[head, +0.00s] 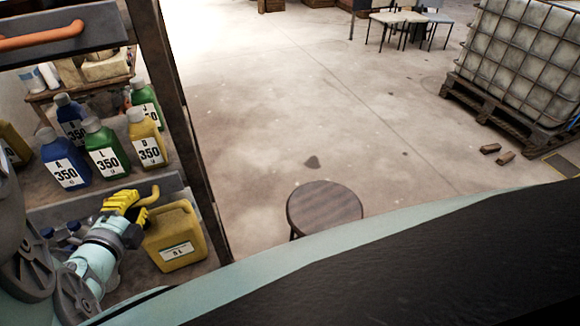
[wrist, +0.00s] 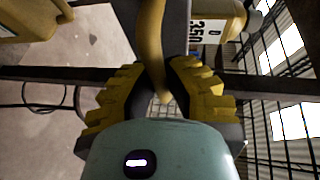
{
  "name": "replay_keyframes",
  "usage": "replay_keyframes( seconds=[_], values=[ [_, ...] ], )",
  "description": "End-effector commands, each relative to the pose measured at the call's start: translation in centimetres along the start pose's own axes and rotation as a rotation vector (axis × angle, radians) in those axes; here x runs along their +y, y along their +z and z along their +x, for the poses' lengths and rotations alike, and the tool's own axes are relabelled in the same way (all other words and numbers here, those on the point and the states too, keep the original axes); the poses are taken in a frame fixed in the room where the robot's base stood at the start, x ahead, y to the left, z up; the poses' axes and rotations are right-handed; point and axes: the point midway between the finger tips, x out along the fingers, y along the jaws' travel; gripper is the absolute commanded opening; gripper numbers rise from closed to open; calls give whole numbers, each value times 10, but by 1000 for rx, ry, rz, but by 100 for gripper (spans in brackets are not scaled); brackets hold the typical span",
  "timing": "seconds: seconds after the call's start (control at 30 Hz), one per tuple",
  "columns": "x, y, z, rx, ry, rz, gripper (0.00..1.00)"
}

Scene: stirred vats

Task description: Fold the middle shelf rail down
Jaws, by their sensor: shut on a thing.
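The middle shelf rail (head: 168,182) is a grey board along the front of the shelf with the bottles. It carries a yellow bar handle, whose right end (head: 155,194) shows beside my gripper (head: 134,204) in the head view. In the wrist view the handle (wrist: 149,40) runs down between my yellow-padded fingers, and my gripper (wrist: 160,90) is shut on it. The grey rail (wrist: 176,30) shows just right of the handle there. My gripper and arm hide much of the rail in the head view; I cannot tell its exact tilt.
Blue, green and yellow bottles (head: 107,158) stand on the shelf behind the rail. A yellow canister (head: 177,240) stands just right of my gripper. An upper rail with an orange handle (head: 40,36) is above. A round stool (head: 324,210) stands outside the rack; the floor beyond is open.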

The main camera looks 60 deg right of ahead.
Motion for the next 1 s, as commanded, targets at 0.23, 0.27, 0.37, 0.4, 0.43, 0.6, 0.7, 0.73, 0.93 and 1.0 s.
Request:
replay_keyframes(
  seconds=[0.23,0.27,0.37,0.4,0.43,0.6,0.7,0.73,0.93,1.0],
  values=[
    [4,1,-1,-4,-20,10,0],
    [4,1,-1,-4,-21,11,0],
    [5,1,-1,-4,-28,15,0],
    [5,1,-1,-4,-32,16,0],
    [5,1,-1,-4,-34,17,0],
    [7,1,-2,-5,-51,24,0],
    [10,1,-2,-5,-66,31,0],
    [11,1,-2,-5,-72,34,0],
    [20,2,-3,-7,-137,60,0],
    [23,1,-3,-6,-173,75,0]
  ],
)
